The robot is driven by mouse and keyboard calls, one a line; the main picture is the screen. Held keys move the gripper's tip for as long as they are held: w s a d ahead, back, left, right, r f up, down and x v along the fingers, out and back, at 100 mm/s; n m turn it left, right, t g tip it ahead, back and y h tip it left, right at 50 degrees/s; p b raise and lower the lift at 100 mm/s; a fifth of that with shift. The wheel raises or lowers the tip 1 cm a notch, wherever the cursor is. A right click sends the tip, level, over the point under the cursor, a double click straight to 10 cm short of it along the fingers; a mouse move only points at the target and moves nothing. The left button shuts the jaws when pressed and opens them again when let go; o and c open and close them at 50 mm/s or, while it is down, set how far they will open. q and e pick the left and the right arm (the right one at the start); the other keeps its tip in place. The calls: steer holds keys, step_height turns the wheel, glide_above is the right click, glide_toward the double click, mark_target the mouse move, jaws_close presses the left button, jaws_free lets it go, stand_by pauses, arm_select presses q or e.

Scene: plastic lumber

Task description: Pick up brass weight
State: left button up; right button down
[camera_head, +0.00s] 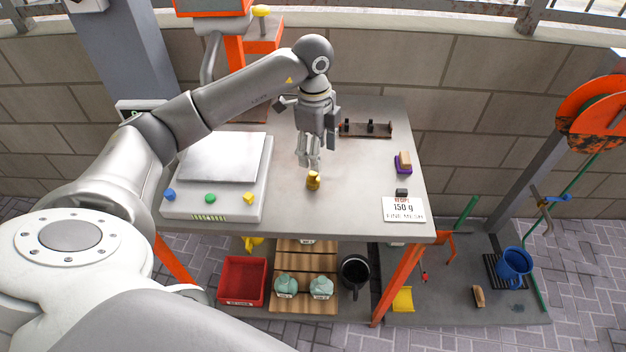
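The brass weight (313,182), a small golden piece with a narrower top, stands upright on the grey table (360,205), right of the scale. My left gripper (309,164) points down just behind and above the weight, with its fingertips close to the weight's top. Whether they touch it is not clear. Its two fingers look near each other, and the angle hides how wide the gap is. My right gripper is not in view.
A scale (222,158) with blue, green and yellow buttons is left of the weight. A dark rack (366,130) stands behind, a brush (404,162) and a "150 g" card (403,209) to the right. The table between weight and card is clear.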

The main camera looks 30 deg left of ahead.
mark_target(313, 173)
arm_select(q)
steer(key=shift+s+a+f+n+y, duration=0.15)
steer(key=shift+a+f+n+y, duration=0.25)
steer(key=shift+a, duration=0.35)
step_height(313, 173, down, 4)
steer(key=shift+r+p, duration=0.15)
steer(key=shift+p, duration=0.35)
step_height(313, 173, down, 5)
steer(key=shift+d+r+p, duration=0.1)
steer(key=shift+d+p, duration=0.05)
steer(key=shift+p, duration=0.8)
steer(key=shift+w+f, duration=0.2)
steer(key=shift+f, duration=0.35)
steer(key=c, duration=1.2)
steer(key=shift+c, duration=0.3)
steer(key=shift+r, duration=0.15)
